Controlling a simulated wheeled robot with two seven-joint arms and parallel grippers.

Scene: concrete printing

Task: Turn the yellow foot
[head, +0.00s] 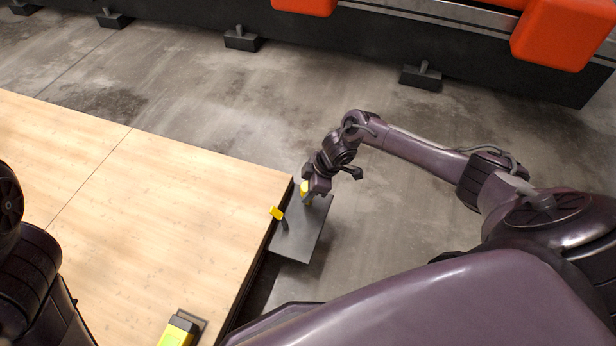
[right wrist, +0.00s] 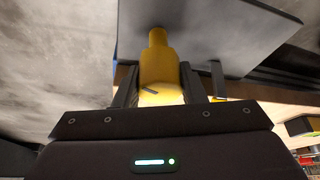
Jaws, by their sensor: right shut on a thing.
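The yellow foot (head: 305,187) stands on a dark grey plate (head: 297,246) beside the corner of the wooden platform. My right gripper (head: 313,196) reaches down over it from the right and hides most of it. In the right wrist view the yellow foot (right wrist: 160,72) lies between the two dark fingers of my right gripper (right wrist: 161,85), which is shut on it. The plate (right wrist: 215,30) fills the top of that view behind the foot. My left arm shows at the left edge of the head view, but its gripper is out of the picture.
A yellow-tipped lever (head: 279,214) rises from the plate close to my right gripper. The pale wooden platform (head: 150,210) fills the left. Another yellow part (head: 178,331) sits at its front edge. A dark rail with orange blocks (head: 560,35) runs along the back. Concrete floor lies between.

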